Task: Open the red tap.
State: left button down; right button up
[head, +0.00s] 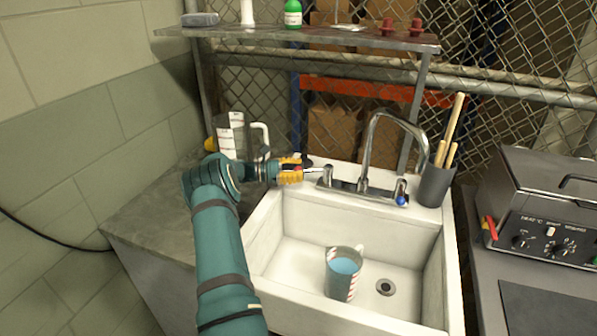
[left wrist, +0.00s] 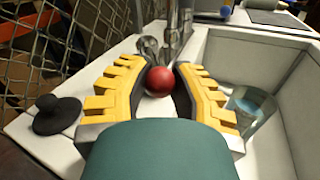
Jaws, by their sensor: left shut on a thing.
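The red tap knob (left wrist: 160,82) is a round red ball between the two yellow fingers of my left gripper (left wrist: 160,90) in the left wrist view. The gripper is shut on it. In the head view my left gripper (head: 294,172) is at the left back corner of the sink, and only a little red shows by its fingers. The metal faucet (head: 368,150) rises at the middle of the sink's back edge. The blue tap (head: 401,199) is at its right. My right gripper is not in view.
The white sink (head: 300,238) holds a striped mug with blue contents (head: 343,272), left of the drain (head: 385,287). A dark pot (head: 435,188) with wooden handles stands at the right back. A metal shelf (head: 300,36) is above. A black plug (left wrist: 56,114) lies near the gripper.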

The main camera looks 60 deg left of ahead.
pick_arm(q)
jog(key=c, duration=0.7)
grip_release()
jog(key=shift+c, duration=0.2)
jog(key=v, duration=1.2)
